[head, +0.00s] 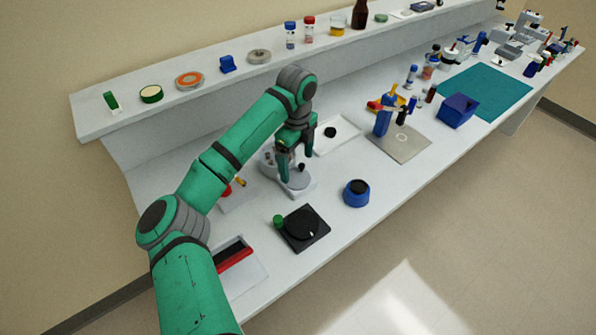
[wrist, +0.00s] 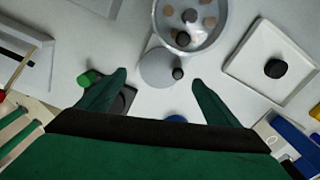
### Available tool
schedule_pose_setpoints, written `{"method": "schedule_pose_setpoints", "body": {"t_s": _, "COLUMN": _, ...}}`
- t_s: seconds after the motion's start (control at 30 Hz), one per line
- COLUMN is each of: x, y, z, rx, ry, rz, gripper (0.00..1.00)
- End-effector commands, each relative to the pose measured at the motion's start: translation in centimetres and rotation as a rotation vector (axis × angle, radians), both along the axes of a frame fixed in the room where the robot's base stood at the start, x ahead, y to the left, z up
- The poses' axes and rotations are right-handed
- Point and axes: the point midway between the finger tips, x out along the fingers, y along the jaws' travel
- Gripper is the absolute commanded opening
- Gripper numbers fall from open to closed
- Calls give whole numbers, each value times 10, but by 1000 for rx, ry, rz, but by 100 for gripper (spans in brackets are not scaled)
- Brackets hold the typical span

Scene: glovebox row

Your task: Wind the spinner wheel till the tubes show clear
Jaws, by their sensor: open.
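The spinner stands on the bench under my gripper. Its grey wheel (wrist: 158,66) is a flat disc with a dark upright knob (wrist: 178,73) near its edge, and the knob also shows in the head view (head: 301,167). Beside the wheel is a round bowl (wrist: 157,14) holding brown round tube tops (wrist: 209,22) and dark knobs at its middle. No tube looks clear; the bowl's far part is cut off by the frame. My gripper (wrist: 160,77) is open and empty, its fingers on either side of the wheel knob in the wrist view. Contact is not visible.
A black square device with a green knob (head: 278,221) and a blue round pot (head: 356,193) stand in front. A white tray (head: 346,146) with a black piece lies behind. A grey plate (head: 405,152) with a blue stand is to the right. A shelf (head: 215,91) runs behind.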

Motion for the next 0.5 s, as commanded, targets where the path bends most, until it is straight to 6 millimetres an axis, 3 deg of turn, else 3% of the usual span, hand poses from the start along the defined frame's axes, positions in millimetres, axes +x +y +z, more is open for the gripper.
{"method": "schedule_pose_setpoints", "body": {"t_s": 0.2, "x": 0, "y": -3, "z": -34, "rx": -2, "ry": 2, "rz": -3, "gripper": 85}}
{"method": "schedule_pose_setpoints", "body": {"t_s": 0.5, "x": 0, "y": -5, "z": -52, "rx": -1, "ry": 0, "rz": -8, "gripper": 85}}
